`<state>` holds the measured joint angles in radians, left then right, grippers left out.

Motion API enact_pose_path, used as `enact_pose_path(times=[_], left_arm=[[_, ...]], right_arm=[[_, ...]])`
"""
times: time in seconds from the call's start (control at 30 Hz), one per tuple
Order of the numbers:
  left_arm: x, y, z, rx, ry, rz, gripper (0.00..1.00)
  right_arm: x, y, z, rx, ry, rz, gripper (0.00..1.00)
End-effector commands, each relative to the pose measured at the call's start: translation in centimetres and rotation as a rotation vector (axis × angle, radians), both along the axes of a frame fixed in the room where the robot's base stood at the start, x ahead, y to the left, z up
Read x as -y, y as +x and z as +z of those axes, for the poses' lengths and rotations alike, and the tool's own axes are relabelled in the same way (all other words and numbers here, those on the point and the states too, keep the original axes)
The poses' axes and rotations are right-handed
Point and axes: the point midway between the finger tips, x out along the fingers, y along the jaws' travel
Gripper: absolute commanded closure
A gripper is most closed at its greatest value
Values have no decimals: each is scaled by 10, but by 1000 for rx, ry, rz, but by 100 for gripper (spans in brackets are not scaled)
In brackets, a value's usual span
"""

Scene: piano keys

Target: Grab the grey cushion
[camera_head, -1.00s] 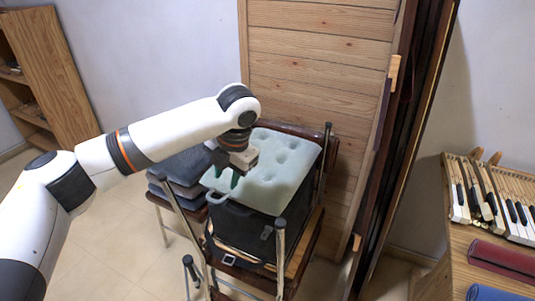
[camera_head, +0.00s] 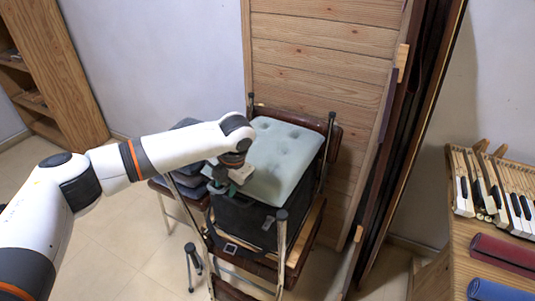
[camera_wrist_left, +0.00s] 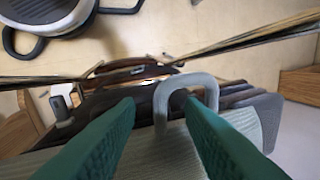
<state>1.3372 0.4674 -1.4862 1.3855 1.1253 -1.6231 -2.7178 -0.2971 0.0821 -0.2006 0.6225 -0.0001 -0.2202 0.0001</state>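The pale grey tufted cushion (camera_head: 280,150) lies on a black case (camera_head: 245,218) on a chair in the head view. My left gripper (camera_head: 222,180) is at the cushion's left edge, its fingers partly hard to make out there. In the left wrist view, the two green fingers (camera_wrist_left: 160,105) are apart. The cushion's pale ribbed surface (camera_wrist_left: 155,160) shows below and between them. A grey loop (camera_wrist_left: 183,82) rises at the cushion's edge, between the fingers and nearer the right one; it does not look clamped. My right gripper is not in view.
Darker grey cushions (camera_head: 187,182) are stacked just left of the case. Metal chair legs (camera_head: 282,245) stand around it. A wooden panel (camera_head: 320,70) is behind. A wooden bench with piano keys (camera_head: 490,190) and rolled mats (camera_head: 503,256) is at the right.

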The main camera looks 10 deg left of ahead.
Motion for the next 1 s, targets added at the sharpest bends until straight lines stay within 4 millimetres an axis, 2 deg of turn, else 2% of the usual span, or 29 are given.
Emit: enact_pose_path(times=[0.1, 0.33, 0.5, 0.57, 0.87, 1.0], left_arm=[[-3, 1, -9, 0, 1, 0, 65], [-3, 1, -9, 1, 0, 0, 65], [-3, 1, -9, 1, 0, 0, 93], [-3, 1, -9, 1, 0, 0, 100], [-2, 2, -8, 4, -1, 0, 100], [-2, 2, 0, 6, -2, 0, 100]], right_arm=[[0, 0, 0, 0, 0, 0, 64], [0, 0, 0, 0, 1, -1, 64], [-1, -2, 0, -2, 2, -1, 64], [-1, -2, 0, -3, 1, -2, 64], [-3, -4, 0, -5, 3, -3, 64], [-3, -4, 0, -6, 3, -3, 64]])
